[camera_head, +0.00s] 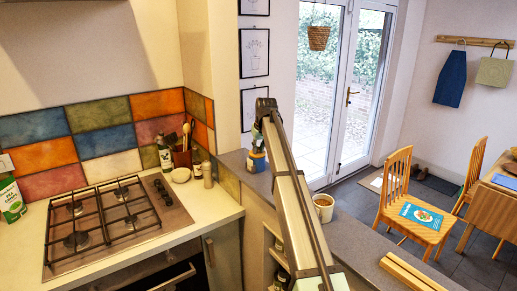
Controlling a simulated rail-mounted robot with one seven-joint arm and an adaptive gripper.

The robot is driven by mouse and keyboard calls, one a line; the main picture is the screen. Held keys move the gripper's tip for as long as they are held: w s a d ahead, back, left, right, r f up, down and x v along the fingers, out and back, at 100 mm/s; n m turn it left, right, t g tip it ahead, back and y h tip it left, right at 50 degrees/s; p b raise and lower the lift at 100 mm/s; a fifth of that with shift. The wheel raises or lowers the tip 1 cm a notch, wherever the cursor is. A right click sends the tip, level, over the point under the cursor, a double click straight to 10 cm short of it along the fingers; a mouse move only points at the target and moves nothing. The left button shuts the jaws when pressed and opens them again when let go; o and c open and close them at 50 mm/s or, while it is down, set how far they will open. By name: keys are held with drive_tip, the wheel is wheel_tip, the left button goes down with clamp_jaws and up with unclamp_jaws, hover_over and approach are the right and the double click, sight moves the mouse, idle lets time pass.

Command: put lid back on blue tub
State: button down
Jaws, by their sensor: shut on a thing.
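My arm reaches up from the bottom centre, and its far end bends down over the raised grey ledge. My gripper (258,146) is small and partly hidden by the arm. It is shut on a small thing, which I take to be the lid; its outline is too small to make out. Just below it, a small blue tub (256,164) appears to stand on the ledge at the wall corner. I cannot tell whether the lid and tub touch.
A cream pot (323,207) with brown contents stands on the ledge (355,238) right of my arm. A hob (112,222), a utensil holder (182,157), a bowl (181,175) and bottles occupy the left counter. Wooden pieces (410,272) lie on the ledge at lower right.

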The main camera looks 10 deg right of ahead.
drive_tip(key=c, duration=1)
unclamp_jaws()
drive_tip(key=shift+o, duration=0.2)
drive_tip(key=o, duration=0.5)
drive_tip(key=shift+r, duration=0.1)
drive_tip(key=shift+r+p, duration=1.35)
drive_tip(key=shift+r, duration=2.1)
